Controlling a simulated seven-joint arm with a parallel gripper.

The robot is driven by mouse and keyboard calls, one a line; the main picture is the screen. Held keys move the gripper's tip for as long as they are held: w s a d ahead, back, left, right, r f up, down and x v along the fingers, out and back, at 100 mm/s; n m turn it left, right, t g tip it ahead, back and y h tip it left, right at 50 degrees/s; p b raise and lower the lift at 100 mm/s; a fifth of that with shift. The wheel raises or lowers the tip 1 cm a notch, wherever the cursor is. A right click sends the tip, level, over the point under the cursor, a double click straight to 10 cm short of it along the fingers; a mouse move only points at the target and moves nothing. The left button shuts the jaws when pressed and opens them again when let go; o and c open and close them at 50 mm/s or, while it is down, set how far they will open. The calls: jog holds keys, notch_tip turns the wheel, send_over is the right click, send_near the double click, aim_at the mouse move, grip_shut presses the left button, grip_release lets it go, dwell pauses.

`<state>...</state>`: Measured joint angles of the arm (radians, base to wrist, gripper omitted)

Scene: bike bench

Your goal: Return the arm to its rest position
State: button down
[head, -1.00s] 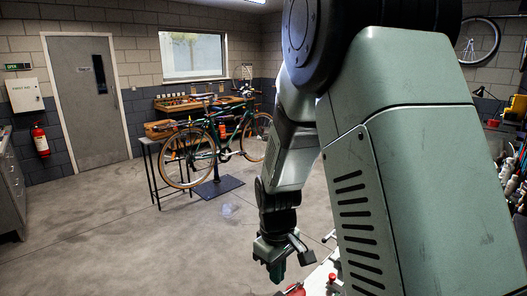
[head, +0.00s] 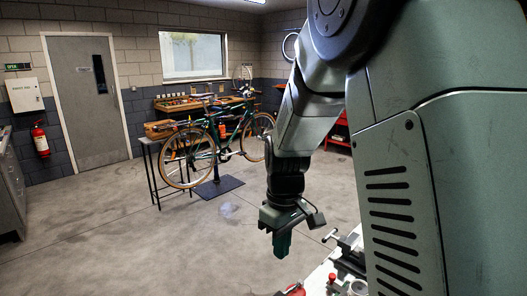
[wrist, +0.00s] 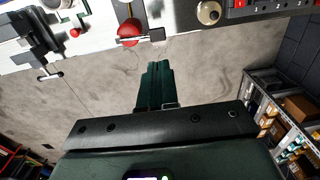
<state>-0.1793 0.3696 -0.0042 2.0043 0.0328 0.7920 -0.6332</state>
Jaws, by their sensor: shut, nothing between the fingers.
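My gripper (head: 281,243) hangs down from my arm in the lower middle of the head view. It is shut and empty. In the wrist view my gripper's green fingers (wrist: 156,85) lie together over bare concrete floor, apart from the bench. The white bench top (wrist: 190,38) runs along the top of the wrist view. A red round object (wrist: 130,32) sits at the bench's edge there. My arm hides much of the right side of the head view.
A bicycle (head: 218,140) stands on a floor stand in front of a wooden workbench (head: 195,103). A shelf with boxes (wrist: 285,108) is at the right in the wrist view. A grey door (head: 88,105) and a red extinguisher (head: 40,140) are at the left. The middle floor is clear.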

jog(key=f, duration=0.9)
jog(key=shift+s+a+f, duration=0.15)
jog(key=shift+s+f, duration=0.05)
jog(key=shift+f, duration=0.05)
jog(key=shift+w+d, duration=0.2)
jog(key=shift+d, duration=0.05)
jog(key=shift+w+d+y, duration=0.1)
jog(key=shift+w+y, duration=0.1)
jog(key=shift+y, duration=0.1)
jog(key=shift+r, duration=1.05)
